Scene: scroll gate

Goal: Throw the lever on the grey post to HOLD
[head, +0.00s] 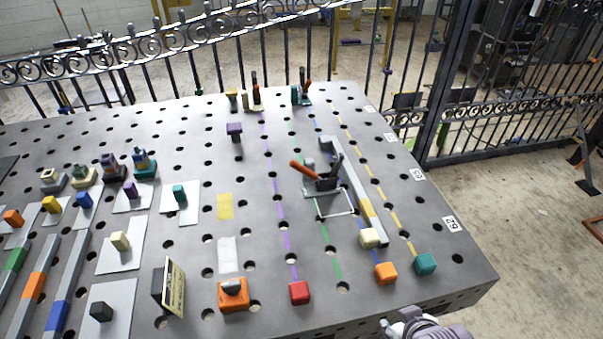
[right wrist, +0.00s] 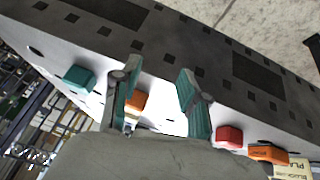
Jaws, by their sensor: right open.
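A grey fixture (head: 322,188) stands right of the table's middle in the head view. A lever with an orange-red handle (head: 304,170) tilts up to the left from it, beside a short grey post (head: 309,164) and a dark upright part (head: 337,166). No HOLD mark is readable. My right gripper (head: 412,324) shows only partly at the bottom edge, well in front of the fixture. In the right wrist view its two fingers (right wrist: 160,80) are apart with nothing held, above the table's front edge. The fixture is not clearly visible there. My left gripper is not in view.
An orange block (head: 386,273), teal block (head: 425,263) and red block (head: 300,292) lie along the front. A long grey bar (head: 352,185) runs just right of the fixture. A sign (head: 173,287) and an orange box (head: 233,296) stand front left.

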